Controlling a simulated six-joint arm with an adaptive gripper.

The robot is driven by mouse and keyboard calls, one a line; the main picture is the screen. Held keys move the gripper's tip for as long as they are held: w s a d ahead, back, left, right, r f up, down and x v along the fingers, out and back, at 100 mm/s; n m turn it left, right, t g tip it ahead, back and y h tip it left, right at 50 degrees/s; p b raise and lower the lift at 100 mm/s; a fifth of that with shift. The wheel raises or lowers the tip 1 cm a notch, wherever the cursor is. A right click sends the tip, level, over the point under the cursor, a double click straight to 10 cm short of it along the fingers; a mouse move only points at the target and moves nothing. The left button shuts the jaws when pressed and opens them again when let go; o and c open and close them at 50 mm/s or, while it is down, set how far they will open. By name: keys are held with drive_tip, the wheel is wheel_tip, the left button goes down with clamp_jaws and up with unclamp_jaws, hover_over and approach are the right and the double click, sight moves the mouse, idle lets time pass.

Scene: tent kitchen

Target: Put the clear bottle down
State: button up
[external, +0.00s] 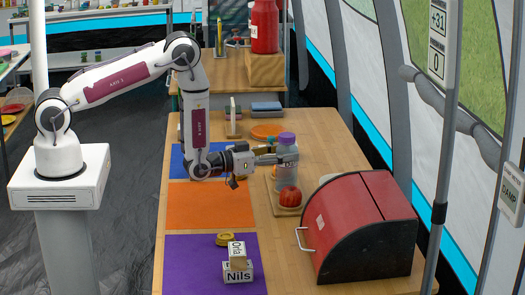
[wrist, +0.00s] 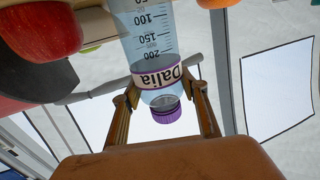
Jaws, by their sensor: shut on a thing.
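The clear bottle (external: 287,168) is upright with a purple cap and stands over or on the wooden board (external: 288,211), behind a red apple (external: 290,197). My gripper (external: 277,158) reaches it from the left and is shut on it. In the wrist view the picture is upside down. There the bottle (wrist: 146,37) shows scale marks and a white label reading "Dalia", with my gripper (wrist: 161,88) closed on both sides at label height. The bottle's base is out of the wrist view and hidden behind the apple externally, so I cannot tell whether it touches the board.
A red bread bin (external: 365,225) stands at front right. Blue, orange (external: 212,205) and purple (external: 205,262) mats lie along the left side; the orange mat is bare. Labelled blocks (external: 238,268) and a yellow ring sit on the purple mat. An orange plate (external: 267,131) lies behind.

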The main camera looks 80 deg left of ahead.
drive_tip(key=o, duration=1.1)
drive_tip(key=shift+r, duration=0.1)
drive_tip(key=shift+r, duration=0.15)
drive_tip(key=shift+v, duration=6)
drive_tip(key=shift+w+r, duration=0.1)
